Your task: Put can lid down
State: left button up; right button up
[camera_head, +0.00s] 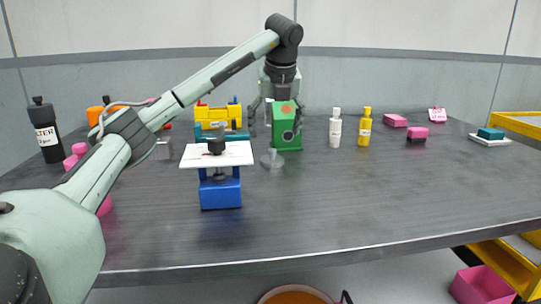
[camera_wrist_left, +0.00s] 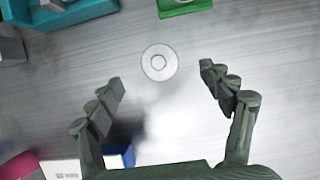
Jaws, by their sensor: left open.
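The can lid appears to be a small grey disc (camera_head: 271,162) with a raised middle, lying on the dark table. In the left wrist view the round pale disc (camera_wrist_left: 148,70) lies flat on the table, apart from both fingers. My left gripper (camera_head: 277,124) hangs down from its arm, above the table and close to the green box. In the left wrist view my left gripper (camera_wrist_left: 163,75) has its fingers spread wide with nothing between them. My right gripper is in neither view.
A green box (camera_head: 285,137) stands just behind the disc. A blue stand with a white plate (camera_head: 237,153) is to its left. White (camera_head: 335,131) and yellow (camera_head: 365,130) bottles stand to the right. The table's front right is clear.

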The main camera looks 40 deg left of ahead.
aim_at(272, 150)
pick_arm(q)
jog(key=x, duration=0.7)
jog(key=shift+s+a+f, duration=0.1)
jog(key=shift+s+f, duration=0.05)
jog(key=shift+f, duration=0.05)
jog(key=c, duration=1.1)
